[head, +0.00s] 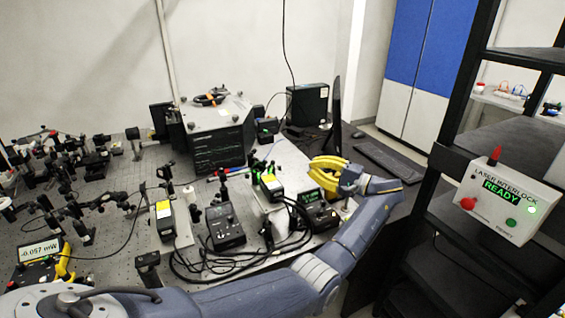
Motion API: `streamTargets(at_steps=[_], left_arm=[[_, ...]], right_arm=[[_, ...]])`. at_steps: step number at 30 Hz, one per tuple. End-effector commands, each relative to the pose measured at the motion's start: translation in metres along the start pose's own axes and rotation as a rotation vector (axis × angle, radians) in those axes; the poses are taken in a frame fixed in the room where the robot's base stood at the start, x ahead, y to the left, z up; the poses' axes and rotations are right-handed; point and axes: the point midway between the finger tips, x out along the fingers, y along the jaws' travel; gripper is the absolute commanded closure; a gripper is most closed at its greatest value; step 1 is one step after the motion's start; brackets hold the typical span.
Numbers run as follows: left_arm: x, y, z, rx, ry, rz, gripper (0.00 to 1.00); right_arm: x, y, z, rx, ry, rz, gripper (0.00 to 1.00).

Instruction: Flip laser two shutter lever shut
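Two boxes with yellow labels, which look like laser heads, stand on the bench: one (165,218) at the middle left and one (271,186) near the centre. I cannot tell which is laser two, and no shutter lever can be made out at this size. My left gripper (314,171), with yellow fingers, is to the right of the central box, above and behind a control box with a green display (319,214). The gap between its fingertips is too small to judge. I see nothing held in it. My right gripper is not in view.
Another dark control box (225,226) stands between the laser heads, with black cables (215,265) looping in front. Optic mounts crowd the left bench. A large dark instrument (218,145) stands behind. A laser interlock box (508,200) reading READY is on the right rack.

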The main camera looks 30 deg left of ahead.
Motion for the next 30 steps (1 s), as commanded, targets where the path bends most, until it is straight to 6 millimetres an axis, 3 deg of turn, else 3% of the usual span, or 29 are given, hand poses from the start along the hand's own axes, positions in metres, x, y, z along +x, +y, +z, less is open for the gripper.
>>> streamTargets(at_steps=[11, 21, 30], left_arm=[[0.07, -0.001, 0.001, -0.002, -0.002, -0.004, 1.0], [0.088, 0.0, 0.023, 0.0, -0.001, -0.003, 1.0], [0.093, 0.0, 0.029, 0.002, 0.0, -0.002, 1.0]], right_arm=[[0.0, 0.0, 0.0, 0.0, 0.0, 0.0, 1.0], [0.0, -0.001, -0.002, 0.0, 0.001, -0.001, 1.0], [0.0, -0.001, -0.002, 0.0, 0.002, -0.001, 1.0]])
